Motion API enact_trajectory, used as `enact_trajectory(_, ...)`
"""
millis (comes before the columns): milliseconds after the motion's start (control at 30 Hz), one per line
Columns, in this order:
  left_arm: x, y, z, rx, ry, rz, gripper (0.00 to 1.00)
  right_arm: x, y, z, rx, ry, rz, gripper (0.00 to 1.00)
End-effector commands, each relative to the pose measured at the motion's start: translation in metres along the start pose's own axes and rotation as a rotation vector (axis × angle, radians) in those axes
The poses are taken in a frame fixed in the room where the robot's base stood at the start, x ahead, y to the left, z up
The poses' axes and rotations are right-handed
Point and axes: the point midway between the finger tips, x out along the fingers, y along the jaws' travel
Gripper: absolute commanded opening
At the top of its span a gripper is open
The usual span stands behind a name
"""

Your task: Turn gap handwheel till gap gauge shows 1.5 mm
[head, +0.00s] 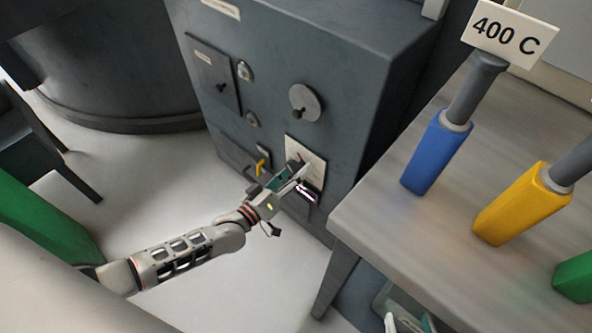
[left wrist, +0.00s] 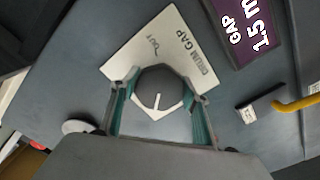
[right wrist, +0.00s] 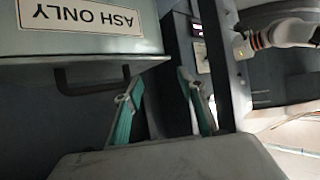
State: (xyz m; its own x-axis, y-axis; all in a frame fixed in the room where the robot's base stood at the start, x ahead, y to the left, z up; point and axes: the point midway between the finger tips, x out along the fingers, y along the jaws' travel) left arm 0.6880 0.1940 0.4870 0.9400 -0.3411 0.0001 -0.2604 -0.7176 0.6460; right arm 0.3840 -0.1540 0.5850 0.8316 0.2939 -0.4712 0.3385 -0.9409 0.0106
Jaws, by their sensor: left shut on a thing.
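The gap handwheel (left wrist: 160,88) is a dark grey round knob with a white pointer line, on a white plate (left wrist: 187,38) lettered DRUM GAP. My left gripper (left wrist: 162,100) has its two teal-padded fingers on either side of the knob and is shut on it. The gap gauge (left wrist: 243,28) is a dark display beside the plate; it reads GAP 1.5 m, with the end cut off. In the head view the gauge (head: 306,193) shows beside my left gripper (head: 296,178), which hides the knob. My right gripper (right wrist: 158,82) is open and empty.
A yellow lever (head: 261,166) sits left of the plate on the grey cabinet. A table (head: 378,207) with blue (head: 436,155) and yellow (head: 520,205) handles stands at right. A bin labelled ASH ONLY (right wrist: 150,42) and its dark handle are near my right gripper.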

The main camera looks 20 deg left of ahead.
Motion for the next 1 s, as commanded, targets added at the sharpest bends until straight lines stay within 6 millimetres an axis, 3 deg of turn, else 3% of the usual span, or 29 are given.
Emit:
enact_trajectory(267,-0.001,0.000,0.001,0.000,-0.002,0.000,0.24,0.002,0.000,-0.003,-0.001,0.007,0.000,0.40)
enact_trajectory(300,-0.001,0.000,0.001,0.000,-0.002,0.000,0.48,0.002,0.000,-0.003,-0.001,0.007,0.000,0.40)
enact_trajectory(367,-0.001,0.000,0.001,0.000,-0.002,0.000,0.63,0.002,0.000,-0.002,-0.001,0.006,0.000,0.40)
enact_trajectory(767,-0.004,-0.001,0.001,0.001,-0.002,-0.001,0.63,-0.001,-0.001,0.004,0.003,-0.009,-0.002,0.40)
enact_trajectory(1000,-0.039,-0.001,0.002,0.001,-0.003,-0.002,0.63,-0.001,-0.001,0.002,0.003,-0.005,-0.001,0.40)
